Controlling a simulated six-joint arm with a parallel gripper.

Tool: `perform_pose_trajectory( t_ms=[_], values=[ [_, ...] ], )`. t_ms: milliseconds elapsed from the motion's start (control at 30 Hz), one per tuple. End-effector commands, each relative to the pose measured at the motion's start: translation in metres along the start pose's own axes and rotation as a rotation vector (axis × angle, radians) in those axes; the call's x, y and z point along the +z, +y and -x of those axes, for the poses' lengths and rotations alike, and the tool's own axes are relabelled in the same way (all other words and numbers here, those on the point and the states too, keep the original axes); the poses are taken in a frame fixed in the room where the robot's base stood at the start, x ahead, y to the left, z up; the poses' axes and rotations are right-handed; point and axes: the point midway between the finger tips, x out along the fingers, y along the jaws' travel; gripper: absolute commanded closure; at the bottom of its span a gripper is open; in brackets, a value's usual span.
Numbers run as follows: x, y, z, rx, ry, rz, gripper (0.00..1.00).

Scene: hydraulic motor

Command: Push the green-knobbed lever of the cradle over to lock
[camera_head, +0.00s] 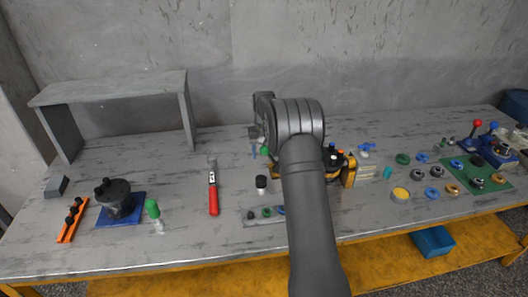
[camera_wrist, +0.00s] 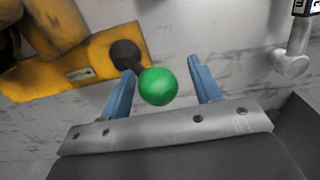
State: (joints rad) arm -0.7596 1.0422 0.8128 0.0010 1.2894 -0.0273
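The green knob (camera_wrist: 158,86) of the lever shows in the wrist view between the two blue fingers of my gripper (camera_wrist: 163,95), which are spread apart. The knob is nearer the left finger; I cannot tell whether it touches it. The lever's short dark arm runs from the knob to a dark pivot on the yellow cradle (camera_wrist: 72,75). In the head view the cradle (camera_head: 348,175) is partly hidden behind my arm. The green knob (camera_head: 264,151) shows at the arm's left, close to the blue fingertips.
A dark motor part on a blue plate (camera_head: 122,215) is farther left. Several rings and a green mat (camera_head: 462,200) lie right.

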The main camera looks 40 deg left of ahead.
Motion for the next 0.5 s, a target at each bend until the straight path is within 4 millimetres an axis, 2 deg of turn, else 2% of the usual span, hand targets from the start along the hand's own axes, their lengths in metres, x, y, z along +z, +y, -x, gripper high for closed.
perform_pose_trajectory(
  t_ms=[167,500],
  values=[
    [0.0,-0.002,0.003,-0.002,-0.001,0.001,0.47],
    [-0.001,0.0,0.032,0.0,0.004,0.0,0.47]
  ],
)
